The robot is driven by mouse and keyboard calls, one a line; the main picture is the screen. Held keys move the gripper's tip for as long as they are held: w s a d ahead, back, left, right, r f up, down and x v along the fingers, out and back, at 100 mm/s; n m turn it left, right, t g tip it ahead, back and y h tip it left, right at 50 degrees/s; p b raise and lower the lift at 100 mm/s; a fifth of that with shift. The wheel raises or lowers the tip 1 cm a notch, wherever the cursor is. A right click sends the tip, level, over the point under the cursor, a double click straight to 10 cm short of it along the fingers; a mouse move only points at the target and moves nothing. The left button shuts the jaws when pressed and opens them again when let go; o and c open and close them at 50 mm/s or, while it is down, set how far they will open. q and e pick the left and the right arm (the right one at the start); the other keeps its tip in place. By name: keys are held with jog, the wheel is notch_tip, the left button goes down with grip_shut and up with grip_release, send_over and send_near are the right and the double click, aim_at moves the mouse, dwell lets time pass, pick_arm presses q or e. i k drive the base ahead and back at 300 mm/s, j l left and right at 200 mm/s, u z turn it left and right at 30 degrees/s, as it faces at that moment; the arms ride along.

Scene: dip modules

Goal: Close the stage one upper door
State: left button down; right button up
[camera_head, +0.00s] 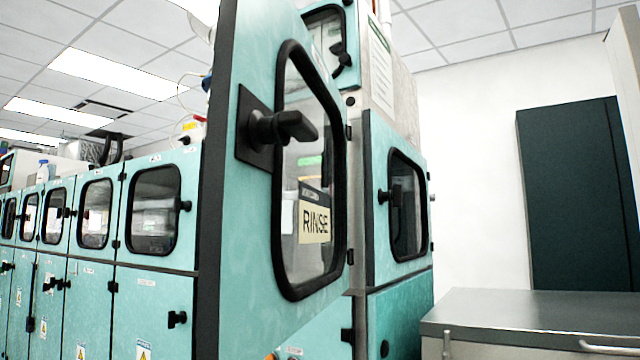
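A teal door (262,215) with a black-edged window stands swung open in the middle of the view, close to me. A black handle (283,127) sits on a dark plate near its left edge. Its hinges show along the right edge, by the machine. A "RINSE" label (314,213) shows in the window. I cannot tell from this view whether this is the stage one upper door. Neither of my grippers shows. The machine's opening behind the door is mostly hidden.
A row of teal machine modules (155,210) with shut windowed doors runs to the left. Another shut windowed door (378,250) is just right of the open one. A grey counter (530,312) stands at the lower right, before a dark cabinet (570,200).

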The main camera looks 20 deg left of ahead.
aim_at(245, 311)
jog(key=k+l+u, duration=0.3)
jog(key=l, duration=0.25)
jog(key=k+l+u, duration=0.25)
jog(key=k+l, duration=0.25)
